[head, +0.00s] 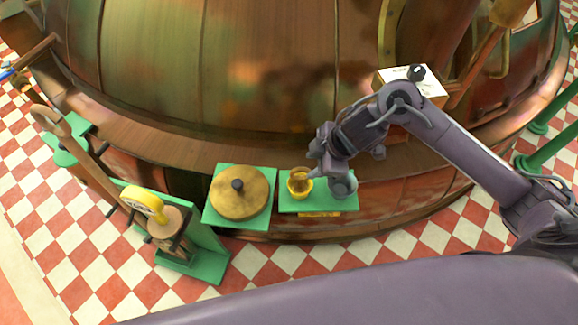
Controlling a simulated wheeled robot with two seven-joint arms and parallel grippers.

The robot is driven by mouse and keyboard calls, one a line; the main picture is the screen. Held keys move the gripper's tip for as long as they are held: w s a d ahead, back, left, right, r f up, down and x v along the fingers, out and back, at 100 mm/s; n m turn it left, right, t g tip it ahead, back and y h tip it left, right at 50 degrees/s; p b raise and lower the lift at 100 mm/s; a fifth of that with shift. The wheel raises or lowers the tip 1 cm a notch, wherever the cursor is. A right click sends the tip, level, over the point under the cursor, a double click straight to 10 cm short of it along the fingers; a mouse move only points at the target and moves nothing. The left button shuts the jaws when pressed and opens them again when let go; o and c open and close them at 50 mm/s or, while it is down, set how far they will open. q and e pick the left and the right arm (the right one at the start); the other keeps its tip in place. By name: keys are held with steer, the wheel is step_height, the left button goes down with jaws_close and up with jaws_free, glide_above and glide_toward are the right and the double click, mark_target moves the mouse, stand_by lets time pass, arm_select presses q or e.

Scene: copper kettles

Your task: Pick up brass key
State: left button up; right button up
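I cannot make out a brass key for certain. A small yellow cup (299,188) with a brownish inside stands on a green shelf (340,206) fixed to the copper kettle; what lies in it is too small to tell. My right gripper (314,170) comes in from the right and is close beside the cup's upper right rim. The wrist hides its fingers, so I cannot tell whether it is open or touching the cup. My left gripper is out of view.
A round brass lid (240,198) with a dark knob sits on the green shelf to the left. A yellow-rimmed dial (143,203) stands on a green stand further left. The copper kettle (240,60) fills the back. A white-topped box (430,86) lies behind my arm.

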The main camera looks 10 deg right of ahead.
mark_target(305, 169)
steer(key=x, duration=0.3)
steer(key=b+x, duration=0.1)
steer(key=x, duration=0.2)
steer(key=shift+w+d+f, duration=0.1)
steer(key=shift+w+f, duration=0.15)
steer(key=shift+f, duration=0.2)
jaws_close()
